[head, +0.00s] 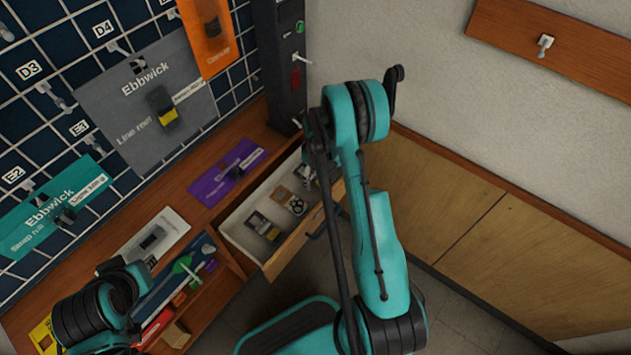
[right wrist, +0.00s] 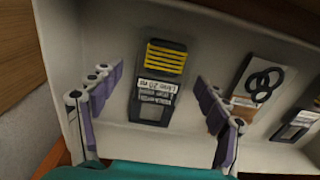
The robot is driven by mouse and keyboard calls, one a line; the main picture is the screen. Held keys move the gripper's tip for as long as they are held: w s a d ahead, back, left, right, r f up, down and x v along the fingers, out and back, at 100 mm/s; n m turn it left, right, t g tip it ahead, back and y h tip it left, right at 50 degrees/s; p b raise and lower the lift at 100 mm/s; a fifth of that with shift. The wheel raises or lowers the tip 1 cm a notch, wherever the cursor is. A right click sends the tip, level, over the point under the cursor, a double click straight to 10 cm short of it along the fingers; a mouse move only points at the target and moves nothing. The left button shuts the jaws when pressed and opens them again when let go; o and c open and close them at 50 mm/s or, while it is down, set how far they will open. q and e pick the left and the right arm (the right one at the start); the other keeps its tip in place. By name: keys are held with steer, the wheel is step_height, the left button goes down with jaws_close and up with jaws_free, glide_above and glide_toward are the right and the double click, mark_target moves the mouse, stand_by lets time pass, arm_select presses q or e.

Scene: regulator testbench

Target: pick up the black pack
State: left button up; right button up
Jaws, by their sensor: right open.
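A black pack (right wrist: 157,85) with yellow stripes at one end and a white printed label lies flat in an open drawer (head: 240,238). In the right wrist view it lies between the two spread fingers of my right gripper (right wrist: 157,108), with a gap on each side. The gripper is open and empty. In the head view the gripper is at the far right end of the drawer, where it and my arm mostly hide this pack. My left arm is at the lower left of the head view; its fingers do not show.
A card with black rings (right wrist: 256,82) lies beside the pack; another dark pack (head: 262,225) lies at the drawer's other end. The drawer walls (right wrist: 60,60) are close around the gripper. A purple package (head: 227,172) lies on the bench, below a pegboard with hanging packages.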

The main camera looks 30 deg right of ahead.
mark_target(316, 177)
steer(key=shift+r, duration=0.1)
steer(key=shift+c, duration=0.3)
steer(key=c, duration=1.2)
steer(key=shift+r, duration=0.1)
steer(key=shift+c, duration=0.2)
step_height(316, 177, up, 9)
steer(key=p, duration=0.4)
steer(key=shift+r, duration=0.4)
